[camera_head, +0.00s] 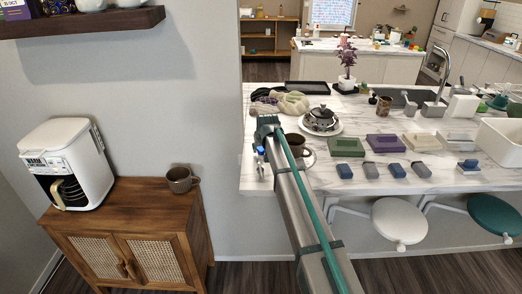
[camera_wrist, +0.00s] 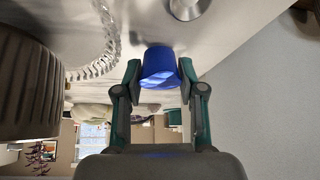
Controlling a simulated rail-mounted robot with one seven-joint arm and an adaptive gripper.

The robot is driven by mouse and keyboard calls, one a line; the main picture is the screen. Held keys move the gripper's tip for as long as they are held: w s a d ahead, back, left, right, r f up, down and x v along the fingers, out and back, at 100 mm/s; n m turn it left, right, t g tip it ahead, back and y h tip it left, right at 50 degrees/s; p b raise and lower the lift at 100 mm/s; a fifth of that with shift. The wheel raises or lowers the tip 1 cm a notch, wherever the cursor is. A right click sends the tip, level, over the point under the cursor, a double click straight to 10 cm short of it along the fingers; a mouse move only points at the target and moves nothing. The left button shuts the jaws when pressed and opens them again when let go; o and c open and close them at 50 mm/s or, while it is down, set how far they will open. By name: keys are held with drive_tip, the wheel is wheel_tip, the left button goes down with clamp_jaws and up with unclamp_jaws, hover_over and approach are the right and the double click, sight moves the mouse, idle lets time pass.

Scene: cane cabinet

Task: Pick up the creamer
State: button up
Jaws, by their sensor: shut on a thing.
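The creamer (camera_wrist: 158,66) looks like a small blue vessel with a pale area in its mouth, seen between my fingertips in the wrist view. My gripper (camera_wrist: 160,74) is shut on it, with one finger on each side. In the head view my gripper (camera_head: 261,158) is at the left end of the marble counter, and only a small bit of blue shows there. My arm hides most of that spot. I cannot tell whether the creamer still touches the counter.
A brown cup (camera_head: 295,142) on a saucer is close beside my arm. A dark patterned pot (camera_head: 321,118) stands on a plate behind it. Several coloured boxes fill the counter (camera_head: 265,92) to the right. A coffee maker (camera_head: 69,163) and mug (camera_head: 180,180) stand on the wooden cabinet (camera_head: 120,203).

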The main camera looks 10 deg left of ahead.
drive_tip(key=shift+r, duration=0.35)
drive_tip(key=s+d+r+b, duration=0.5)
drive_tip(key=s+d+r, duration=0.2)
drive_tip(key=s+r, duration=0.4)
drive_tip(key=shift+s+d+r, duration=0.25)
drive_tip(key=shift+s+r, duration=0.15)
drive_tip(key=shift+s, duration=0.05)
drive_tip(key=shift+a, duration=0.1)
